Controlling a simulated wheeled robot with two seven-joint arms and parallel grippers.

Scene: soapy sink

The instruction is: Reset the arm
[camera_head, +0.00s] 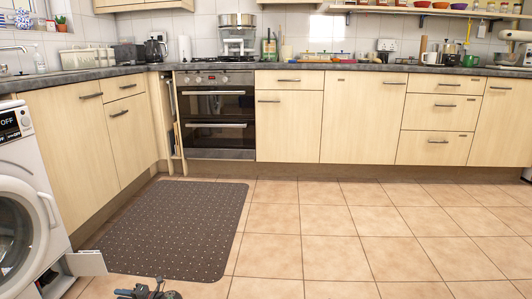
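A dark part of what looks like my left gripper (148,291) shows at the bottom edge, left of the middle, low over the front edge of the brown dotted mat. Most of it is cut off by the picture's edge. I cannot tell whether its fingers are open or shut, and I see nothing held in it. My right gripper is not in view.
A white washing machine (24,200) stands at the left, with a small flap or drawer (86,263) sticking out low. The dark mat (178,228) lies on the tiled floor (330,240). Cabinets and an oven (216,113) line the back. The middle and right floor is clear.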

